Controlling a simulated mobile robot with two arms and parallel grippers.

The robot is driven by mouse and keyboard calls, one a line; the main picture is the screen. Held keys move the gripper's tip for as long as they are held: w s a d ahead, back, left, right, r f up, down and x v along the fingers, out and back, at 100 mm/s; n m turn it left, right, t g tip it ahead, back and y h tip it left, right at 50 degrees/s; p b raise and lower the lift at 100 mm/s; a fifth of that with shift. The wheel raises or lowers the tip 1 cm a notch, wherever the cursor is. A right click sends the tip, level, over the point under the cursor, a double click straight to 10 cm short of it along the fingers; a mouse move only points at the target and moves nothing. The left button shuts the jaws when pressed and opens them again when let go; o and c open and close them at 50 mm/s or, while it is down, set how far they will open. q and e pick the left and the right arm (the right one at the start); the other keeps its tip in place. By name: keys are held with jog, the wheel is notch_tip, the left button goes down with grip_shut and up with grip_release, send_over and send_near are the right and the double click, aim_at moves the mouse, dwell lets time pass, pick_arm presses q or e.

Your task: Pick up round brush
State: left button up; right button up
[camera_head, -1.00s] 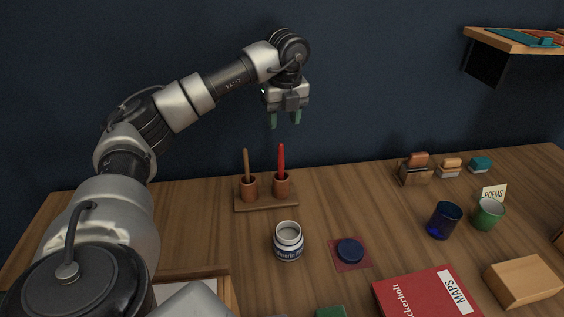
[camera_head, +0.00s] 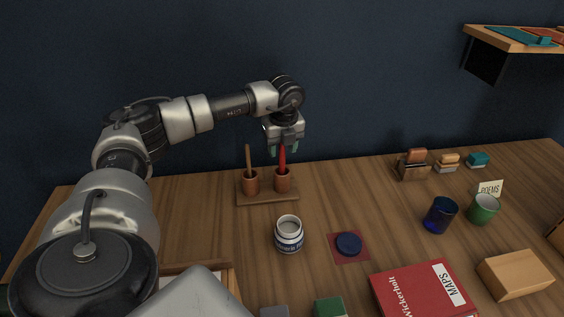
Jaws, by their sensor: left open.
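Two brush-like handles stand upright in brown cups on a small wooden stand (camera_head: 267,198) near the back of the table. One is a red handle (camera_head: 282,160) in the right cup (camera_head: 283,181). The other is a brown handle (camera_head: 248,158) in the left cup (camera_head: 251,183). Their lower ends are hidden in the cups, so I cannot tell which is the round brush. My left gripper (camera_head: 285,150) is open, pointing down, with its green fingertips at the height of the red handle's top, around or just behind it. My right gripper is not in view.
A white jar (camera_head: 288,234) and a dark blue round lid on a red square (camera_head: 349,244) stand in front. A red MAPS book (camera_head: 422,293), blue cup (camera_head: 440,215), green cup (camera_head: 483,208) and cardboard box (camera_head: 515,275) lie to the right. A shelf (camera_head: 515,39) juts out upper right.

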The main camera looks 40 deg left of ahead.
pick_arm(q)
jog(key=shift+c, duration=0.5)
jog(key=c, duration=0.7)
grip_shut()
jog(key=shift+r, duration=0.15)
